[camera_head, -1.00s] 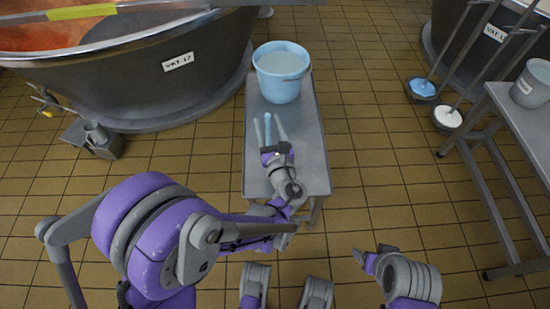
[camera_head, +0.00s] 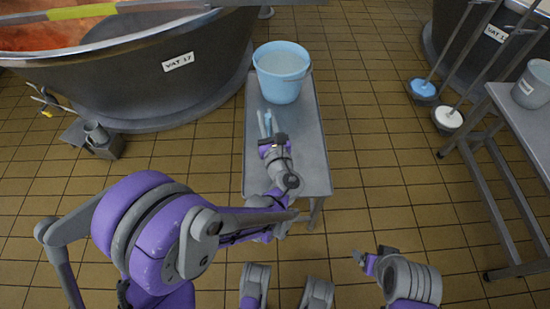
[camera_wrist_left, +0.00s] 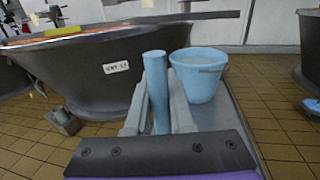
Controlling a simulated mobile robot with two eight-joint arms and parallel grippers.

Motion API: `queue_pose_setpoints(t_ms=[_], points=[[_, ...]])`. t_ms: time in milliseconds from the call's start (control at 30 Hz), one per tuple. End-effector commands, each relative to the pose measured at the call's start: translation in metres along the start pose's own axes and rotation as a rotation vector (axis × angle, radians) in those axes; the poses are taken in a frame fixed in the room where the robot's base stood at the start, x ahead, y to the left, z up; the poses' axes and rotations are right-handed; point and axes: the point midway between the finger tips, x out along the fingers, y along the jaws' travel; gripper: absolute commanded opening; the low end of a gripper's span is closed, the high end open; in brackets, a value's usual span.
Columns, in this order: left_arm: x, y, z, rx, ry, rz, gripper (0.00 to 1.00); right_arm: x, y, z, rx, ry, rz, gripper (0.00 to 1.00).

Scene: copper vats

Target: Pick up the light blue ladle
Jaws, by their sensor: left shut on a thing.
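The light blue ladle (camera_head: 269,121) shows only as a straight light blue handle; no bowl is visible. In the left wrist view its handle (camera_wrist_left: 158,92) stands up between the two grey fingers. My left gripper (camera_head: 266,124) is shut on this handle, above the grey metal bench (camera_head: 307,150). Its wrist covers the lower part of the handle, so I cannot tell whether the ladle touches the bench. My right gripper (camera_head: 374,256) is low at the bottom right, away from the bench; its finger opening is unclear.
A light blue bucket (camera_head: 281,88) stands on the far end of the bench, just beyond my left gripper. A large vat (camera_head: 130,75) is at the left. Tiled floor lies between.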

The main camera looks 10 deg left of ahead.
Motion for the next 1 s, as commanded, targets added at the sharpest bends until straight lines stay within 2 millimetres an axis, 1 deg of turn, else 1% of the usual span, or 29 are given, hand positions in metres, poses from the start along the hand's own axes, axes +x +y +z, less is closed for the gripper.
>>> queue_pose_setpoints(t_ms=[233,333,467,600,700,833,1000], points=[[0.000,0.000,0.001,0.000,0.000,0.000,0.00,0.000,0.000,0.000,0.000,0.000,0.000,0.75],[0.000,0.000,0.008,0.000,0.000,0.000,0.00,-0.004,0.000,-0.001,0.000,0.001,0.000,0.75],[-0.001,0.001,0.032,0.000,-0.001,0.000,0.00,-0.014,0.000,-0.004,0.000,0.004,0.000,0.75],[-0.001,0.000,0.062,0.000,-0.001,0.000,0.00,-0.027,0.000,-0.007,0.000,0.009,0.000,0.75],[-0.001,0.000,0.080,0.000,-0.001,0.000,0.00,-0.035,0.000,-0.009,0.000,0.011,0.000,0.75],[0.000,0.000,0.095,0.000,-0.001,0.000,0.00,-0.040,0.000,-0.011,0.000,0.013,0.000,0.75],[0.000,0.000,0.101,0.000,0.000,0.000,0.00,-0.042,0.000,-0.011,0.000,0.013,0.000,0.75]])
